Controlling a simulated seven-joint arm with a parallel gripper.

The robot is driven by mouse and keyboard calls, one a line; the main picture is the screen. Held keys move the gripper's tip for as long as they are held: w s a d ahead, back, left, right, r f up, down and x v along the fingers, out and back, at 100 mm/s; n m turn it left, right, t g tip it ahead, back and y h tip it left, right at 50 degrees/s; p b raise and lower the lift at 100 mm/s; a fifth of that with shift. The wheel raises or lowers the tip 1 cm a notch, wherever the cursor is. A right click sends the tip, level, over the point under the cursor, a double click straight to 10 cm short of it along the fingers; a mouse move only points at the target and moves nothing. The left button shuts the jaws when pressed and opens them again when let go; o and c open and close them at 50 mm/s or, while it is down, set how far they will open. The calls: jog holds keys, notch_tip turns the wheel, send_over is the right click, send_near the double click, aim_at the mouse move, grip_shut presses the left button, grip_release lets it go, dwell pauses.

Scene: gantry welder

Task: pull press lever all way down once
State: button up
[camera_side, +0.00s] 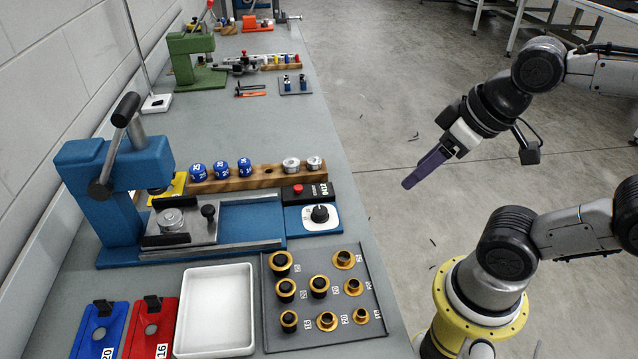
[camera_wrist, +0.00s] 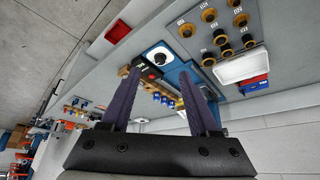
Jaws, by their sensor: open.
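The blue press (camera_side: 120,185) stands on the grey bench at the left in the side view. Its lever (camera_side: 118,145) has a black cylindrical grip (camera_side: 126,109) and a silver arm, and it points upward and slightly right from the pivot on the press head. My gripper (camera_side: 412,184) hangs in the air past the bench's right edge, well right of the press and touching nothing. In the wrist view my gripper (camera_wrist: 165,85) shows two purple fingers spread apart with nothing between them. The lever cannot be made out in the wrist view.
A wooden block (camera_side: 258,177) with blue and silver dies lies behind the press. A white tray (camera_side: 214,347), a dark plate (camera_side: 334,325) with brass rings, and blue (camera_side: 99,333) and red (camera_side: 150,335) fixtures lie in front. A green press (camera_side: 190,50) stands farther back.

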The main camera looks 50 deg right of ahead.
jog(key=c, duration=0.7)
jog(key=shift+s+a+r, duration=0.1)
jog(key=shift+r, duration=0.05)
grip_shut()
jog(key=w+a+r+n+t+y, duration=0.1)
jog(key=w+a+r+n, duration=0.15)
jog(key=w+r, duration=0.5)
jog(key=w+a+r+n+y, duration=0.15)
jog(key=w+a+r, duration=0.25)
jog(key=r, duration=0.6)
jog(key=w+a+r+n+t+y, duration=0.1)
jog(key=w+a+r+n, duration=0.15)
jog(key=w+r, duration=0.5)
jog(key=w+a+r+n+g+y, duration=0.1)
jog(key=w+a+n+y, duration=0.1)
jog(key=w+a, duration=0.9)
jog(key=a, duration=0.3)
jog(key=shift+a+g, duration=0.2)
jog(key=shift+g, duration=0.1)
jog(key=shift+n+y, duration=0.25)
